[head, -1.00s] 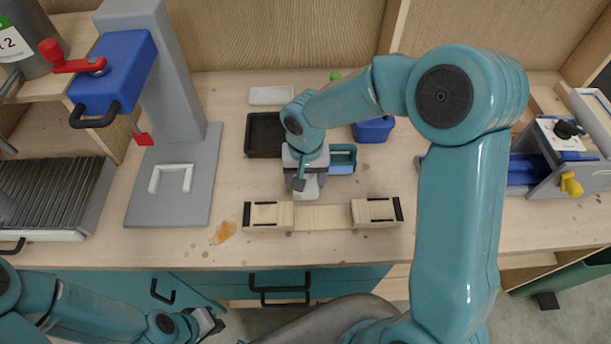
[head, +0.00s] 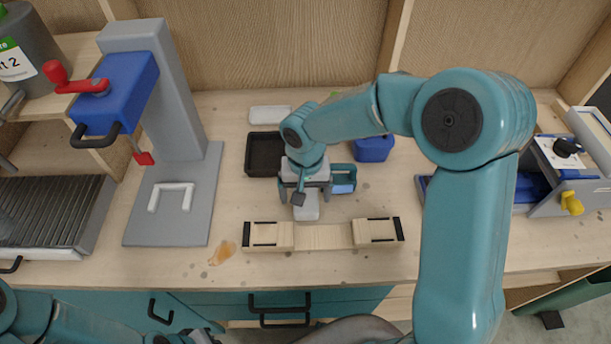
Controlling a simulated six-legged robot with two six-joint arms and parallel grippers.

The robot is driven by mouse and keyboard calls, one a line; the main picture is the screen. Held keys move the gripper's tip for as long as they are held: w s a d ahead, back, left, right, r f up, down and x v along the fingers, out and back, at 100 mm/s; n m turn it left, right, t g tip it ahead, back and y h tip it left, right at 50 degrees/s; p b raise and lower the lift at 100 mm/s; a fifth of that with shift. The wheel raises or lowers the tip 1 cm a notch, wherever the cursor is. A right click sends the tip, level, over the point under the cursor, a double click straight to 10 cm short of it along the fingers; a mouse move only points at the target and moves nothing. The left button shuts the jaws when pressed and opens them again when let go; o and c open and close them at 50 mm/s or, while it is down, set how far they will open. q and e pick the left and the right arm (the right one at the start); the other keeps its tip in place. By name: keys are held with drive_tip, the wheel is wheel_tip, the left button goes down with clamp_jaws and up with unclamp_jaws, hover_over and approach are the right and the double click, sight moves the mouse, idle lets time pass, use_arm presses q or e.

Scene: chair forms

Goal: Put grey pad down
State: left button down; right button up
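The light grey pad (head: 306,206) lies on or very near the bench top, just behind the wooden bar form. My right gripper (head: 305,195) points down over it. Its fingers look spread to either side of the pad, with the wrist hiding the pad's far part. Whether the pad fully touches the bench is hard to tell. My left gripper (head: 203,338) is low at the bottom edge, in front of the bench and mostly cut off.
The wooden form (head: 322,236) with black end strips lies in front. A black tray (head: 250,158), white block (head: 270,114), teal-and-blue piece (head: 343,180) and blue box (head: 373,149) stand close behind. A grey press (head: 175,205) is left, a blue-railed vise (head: 540,190) right.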

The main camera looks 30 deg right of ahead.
wheel_tip(320, 180, up, 15)
drive_tip(key=s, duration=0.1)
hover_over(310, 202)
wheel_tip(310, 202, down, 10)
drive_tip(key=shift+f, duration=0.2)
drive_tip(key=f, duration=0.3)
drive_tip(key=f+p, duration=0.1)
drive_tip(key=f, duration=0.1)
drive_tip(key=shift+w+a, duration=0.25)
drive_tip(key=shift+a, duration=0.15)
drive_tip(key=shift+w+f, duration=0.1)
drive_tip(key=shift+f, duration=0.4)
drive_tip(key=c, duration=1.2)
drive_tip(key=shift+r, duration=0.1)
